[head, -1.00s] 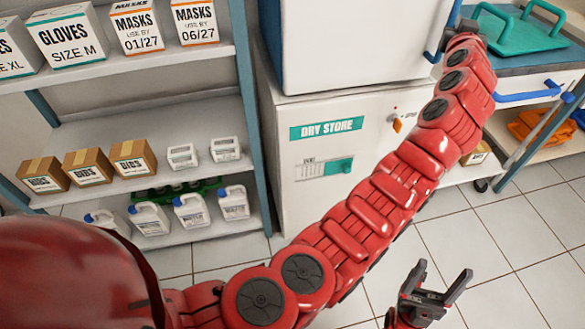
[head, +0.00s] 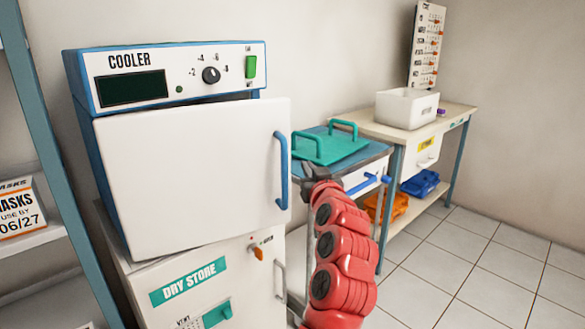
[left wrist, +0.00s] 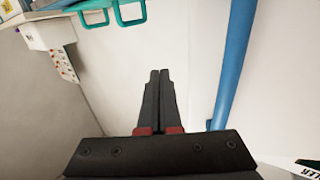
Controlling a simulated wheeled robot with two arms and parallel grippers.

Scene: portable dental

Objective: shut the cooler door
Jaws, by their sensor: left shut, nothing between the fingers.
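The cooler (head: 185,60) is a blue-edged white unit with a dial panel. Its white door (head: 190,175) stands slightly ajar, with a gap under the panel at the right and its free edge jutting out past the body. The blue door handle (head: 281,170) is upright near that edge. My left gripper (head: 308,172) is shut and empty, just right of the handle in the head view. In the left wrist view its closed fingers (left wrist: 160,75) point away, with the blue handle (left wrist: 235,60) close on their right. I cannot tell whether they touch the door. My right gripper is out of view.
The cooler stands on a white dry store cabinet (head: 200,285). A cart with a green handled tray (head: 330,148) is right behind my left gripper. A bench with a white bin (head: 407,108) stands further right. Tiled floor (head: 480,275) is clear at the lower right.

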